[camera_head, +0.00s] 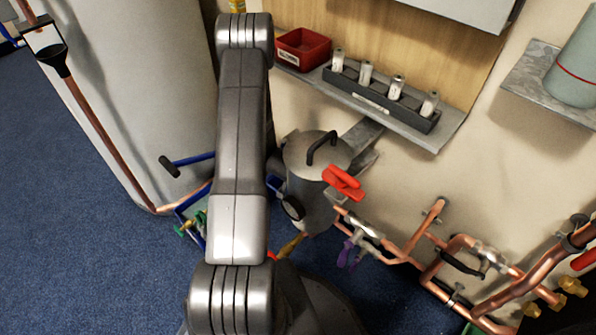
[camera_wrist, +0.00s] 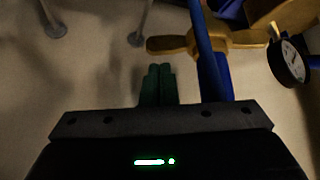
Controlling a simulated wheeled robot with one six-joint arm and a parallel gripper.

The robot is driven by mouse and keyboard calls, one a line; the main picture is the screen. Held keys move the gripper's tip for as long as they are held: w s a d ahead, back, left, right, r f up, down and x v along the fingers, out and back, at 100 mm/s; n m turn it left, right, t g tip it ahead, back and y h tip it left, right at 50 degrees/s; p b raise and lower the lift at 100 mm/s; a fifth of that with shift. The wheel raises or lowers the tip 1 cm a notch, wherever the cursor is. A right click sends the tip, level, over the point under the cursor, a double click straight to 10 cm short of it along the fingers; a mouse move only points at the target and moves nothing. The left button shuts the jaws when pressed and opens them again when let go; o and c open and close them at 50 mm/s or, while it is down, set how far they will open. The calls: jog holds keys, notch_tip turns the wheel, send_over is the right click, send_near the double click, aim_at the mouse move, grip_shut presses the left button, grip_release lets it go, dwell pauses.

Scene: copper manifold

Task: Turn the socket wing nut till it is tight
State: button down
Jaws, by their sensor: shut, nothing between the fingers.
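A brass-coloured piece with two wings, which looks like the wing nut (camera_wrist: 172,45), shows at the top centre of the wrist view. A blue bar (camera_wrist: 207,50) crosses in front of its middle. My gripper (camera_wrist: 158,72) is in the wrist view with its dark green fingers shut together and empty. The fingertips appear just below the left wing in the picture; I cannot tell whether they touch it. In the head view my gripper is hidden behind my arm, and I cannot make out the wing nut surely there.
A round gauge (camera_wrist: 291,60) sits at the right of the wrist view. In the head view a grey lidded vessel (camera_head: 318,180) stands beside my arm, with a red handle (camera_head: 343,184) near it. Copper pipes (camera_head: 420,240) run along the wall at right. A shelf (camera_head: 440,134) is above.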

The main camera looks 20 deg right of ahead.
jog(key=shift+x, duration=1.25)
